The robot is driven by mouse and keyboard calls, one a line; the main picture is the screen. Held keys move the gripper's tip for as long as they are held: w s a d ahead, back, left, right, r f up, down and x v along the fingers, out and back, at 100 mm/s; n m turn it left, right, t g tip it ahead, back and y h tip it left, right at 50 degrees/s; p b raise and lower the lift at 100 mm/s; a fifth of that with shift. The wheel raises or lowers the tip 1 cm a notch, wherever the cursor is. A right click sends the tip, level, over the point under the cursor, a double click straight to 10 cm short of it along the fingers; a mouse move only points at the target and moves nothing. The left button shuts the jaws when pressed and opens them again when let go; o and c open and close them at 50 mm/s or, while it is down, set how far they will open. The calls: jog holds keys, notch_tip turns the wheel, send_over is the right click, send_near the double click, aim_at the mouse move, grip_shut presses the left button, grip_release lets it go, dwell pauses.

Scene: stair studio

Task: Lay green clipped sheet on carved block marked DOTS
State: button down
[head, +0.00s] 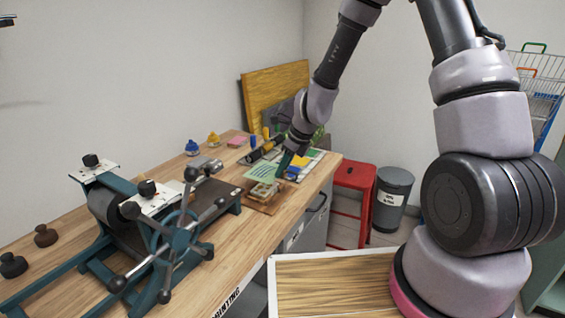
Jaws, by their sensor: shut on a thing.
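My gripper (285,163) is small in the head view, above the far part of the wooden bench. It is shut at the right edge of a light green sheet (262,172) with a printed pattern. The clip is hard to make out. The sheet appears just behind and above a pale carved block (264,190), which lies on a brown board (262,204) near the bench's front edge. Any marking on the block is too small to read. I cannot tell whether the sheet touches the block.
A press with a spoked wheel (175,238) fills the near bench (232,258). Coloured sheets (312,156) lie right of my gripper. Blue (192,147) and yellow (214,139) knobbed items stand at the back. A red stool (355,178) and grey bin (393,190) stand beyond the bench.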

jog(key=shift+f, duration=3)
jog(key=shift+d, duration=0.1)
jog(key=c, duration=0.6)
grip_release()
jog(key=shift+r, duration=0.1)
jog(key=shift+r, duration=3.9)
